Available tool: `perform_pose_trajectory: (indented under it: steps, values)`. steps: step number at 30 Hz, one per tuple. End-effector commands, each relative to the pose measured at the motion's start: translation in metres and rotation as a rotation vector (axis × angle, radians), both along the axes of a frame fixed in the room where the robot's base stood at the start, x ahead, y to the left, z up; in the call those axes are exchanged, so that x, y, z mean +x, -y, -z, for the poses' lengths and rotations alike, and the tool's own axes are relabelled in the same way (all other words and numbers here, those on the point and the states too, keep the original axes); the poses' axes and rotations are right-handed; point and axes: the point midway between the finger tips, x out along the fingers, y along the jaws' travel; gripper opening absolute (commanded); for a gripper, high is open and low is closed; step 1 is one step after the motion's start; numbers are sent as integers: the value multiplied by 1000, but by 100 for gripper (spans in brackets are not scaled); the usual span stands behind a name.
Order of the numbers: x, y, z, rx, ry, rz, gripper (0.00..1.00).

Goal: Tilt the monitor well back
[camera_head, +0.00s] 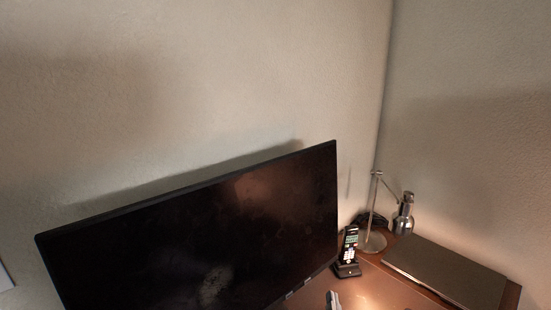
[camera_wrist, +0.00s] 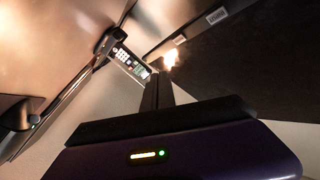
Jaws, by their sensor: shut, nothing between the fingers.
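The monitor (camera_head: 200,235) stands against the wall, its dark screen facing me. Its lower left part is cut off by the frame, and its stand is not visible. In the wrist view the monitor (camera_wrist: 245,65) is the dark panel at upper right, with small labels along its edge. My gripper (camera_wrist: 157,92) is shut and empty, its fingers near the monitor's lower edge; I cannot tell whether they touch it. In the head view only a small grey part of my gripper (camera_head: 333,300) shows at the bottom edge, right of the monitor.
A cordless phone (camera_head: 349,250) stands in its cradle just right of the monitor; it also shows in the wrist view (camera_wrist: 130,65). A metal desk lamp (camera_head: 404,215) stands behind it. A flat, closed laptop-like slab (camera_head: 445,272) lies at right. Brown desk (camera_head: 385,290) shows between.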

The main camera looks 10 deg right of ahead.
Motion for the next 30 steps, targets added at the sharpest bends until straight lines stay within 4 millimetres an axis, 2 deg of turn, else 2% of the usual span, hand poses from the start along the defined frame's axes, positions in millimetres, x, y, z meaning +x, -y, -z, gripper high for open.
perform_pose_trajectory:
  steps: [2, 3, 8, 14, 18, 20, 23, 26, 30]
  values:
    - [0, 0, 0, 0, 0, 0, 0]
    - [0, 0, 0, 0, 0, 0, 4]
    - [0, 0, 0, 0, 0, 0, 35]
    - [0, -2, -1, 48, 17, -9, 35]
    - [-3, -3, -38, 46, 102, -27, 35]
    - [-14, -3, -48, 40, 128, -30, 35]
    - [-42, -8, -56, 24, 150, -39, 35]
    - [-72, -13, -58, 4, 155, -46, 35]
    - [-124, -22, -58, -37, 138, -57, 35]
